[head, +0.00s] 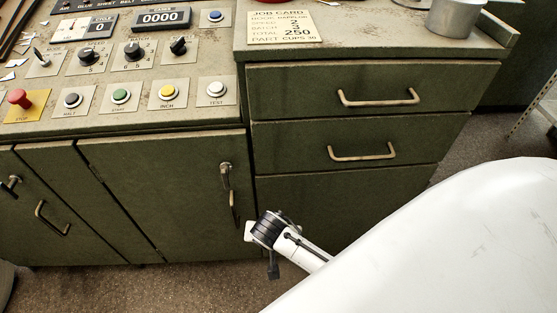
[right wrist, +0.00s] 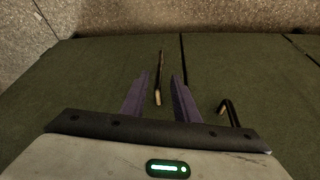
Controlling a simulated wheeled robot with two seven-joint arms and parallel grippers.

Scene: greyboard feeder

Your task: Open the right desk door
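The right desk door (head: 165,190) is dark green and looks shut, flush with the cabinet front. Near its right edge are a latch (head: 226,172) and, below it, a thin upright pull handle (head: 234,207). My right gripper (head: 248,231) is low in front of the cabinet, just right of and below the pull handle. In the right wrist view, its two purple fingers (right wrist: 160,97) are apart, with a thin handle (right wrist: 161,72) showing in the gap between them. The fingers are not closed on it; contact cannot be told. My left gripper is not in view.
Drawers (head: 345,147) with bar handles stand right of the door. The left door (head: 50,215) has its own handle. A control panel (head: 110,75) and a job card (head: 284,26) are above. Speckled floor (head: 190,285) shows below. A second handle (right wrist: 231,112) is beside the right finger.

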